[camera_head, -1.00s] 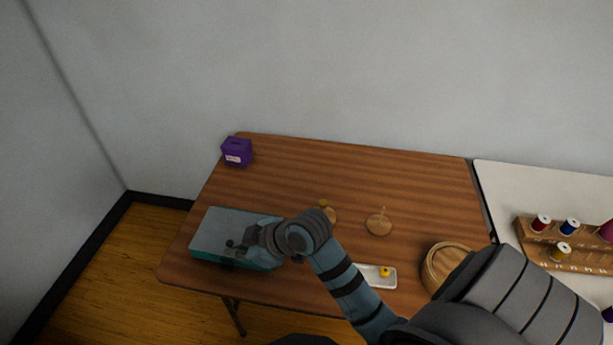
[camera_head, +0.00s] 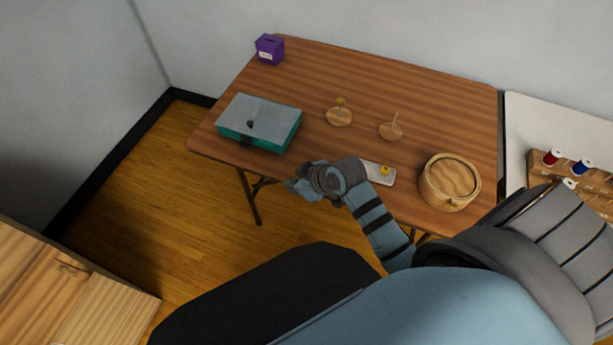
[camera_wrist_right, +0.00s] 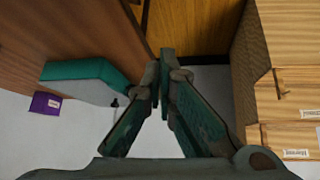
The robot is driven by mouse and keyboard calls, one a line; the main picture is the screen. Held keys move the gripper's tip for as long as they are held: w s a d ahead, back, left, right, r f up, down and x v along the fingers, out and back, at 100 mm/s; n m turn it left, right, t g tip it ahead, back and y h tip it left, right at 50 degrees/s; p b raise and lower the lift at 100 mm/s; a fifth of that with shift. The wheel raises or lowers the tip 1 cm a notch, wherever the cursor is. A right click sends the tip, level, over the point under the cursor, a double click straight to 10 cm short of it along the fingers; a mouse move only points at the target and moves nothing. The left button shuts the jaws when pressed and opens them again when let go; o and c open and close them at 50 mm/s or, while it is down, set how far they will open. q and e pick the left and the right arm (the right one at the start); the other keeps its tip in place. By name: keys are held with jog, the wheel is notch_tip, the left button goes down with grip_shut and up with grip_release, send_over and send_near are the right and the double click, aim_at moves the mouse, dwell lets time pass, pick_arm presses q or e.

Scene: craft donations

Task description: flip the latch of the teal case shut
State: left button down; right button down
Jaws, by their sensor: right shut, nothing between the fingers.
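The teal case (camera_head: 278,139) with a grey lid sits on the left front part of the wooden table, and its lid looks down. A small dark latch (camera_head: 247,141) shows at its front side, with a dark spot on the lid just above it. I cannot tell whether the latch is fastened. The case also shows at the left in the right wrist view (camera_wrist_right: 88,71). My right gripper (camera_head: 292,185) is near the table's front edge, apart from the case and to its lower right. Its fingers (camera_wrist_right: 160,58) are shut and empty. My left gripper is not in view.
A purple box (camera_head: 270,50) stands at the table's back left. Two round wooden stands (camera_head: 339,117) (camera_head: 391,131), a white tray (camera_head: 383,177) with a yellow item and a round wooden container (camera_head: 449,185) are to the right. A wooden cabinet (camera_head: 70,290) is lower left.

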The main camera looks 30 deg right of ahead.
jog(key=shift+m+g+h, duration=0.3)
jog(key=shift+m, duration=0.3)
jog(key=shift+s+d+f, duration=0.2)
jog(key=shift+s+f, duration=0.15)
jog(key=shift+f, duration=0.5)
jog(key=shift+s+d+f, duration=0.2)
jog(key=shift+s+f, duration=0.1)
jog(key=shift+f, duration=0.5)
jog(key=shift+s+d+f, duration=0.2)
jog(key=shift+s+f, duration=0.15)
jog(key=shift+f, duration=0.5)
jog(key=s+d+f+m+g+h, duration=0.2)
jog(key=s+d+f, duration=0.1)
jog(key=s+f, duration=0.8)
jog(key=s+d+f+g, duration=0.1)
jog(key=s+f, duration=0.3)
jog(key=s, duration=0.4)
jog(key=s+d+f+m+g, duration=0.1)
jog(key=s+f, duration=0.4)
jog(key=s, duration=0.3)
jog(key=s+d+f+m+g+h, duration=0.1)
jog(key=s+f, duration=0.4)
jog(key=s, duration=0.3)
jog(key=shift+s+d, duration=0.3)
jog(key=shift+s, duration=0.05)
jog(key=shift+f, duration=0.1)
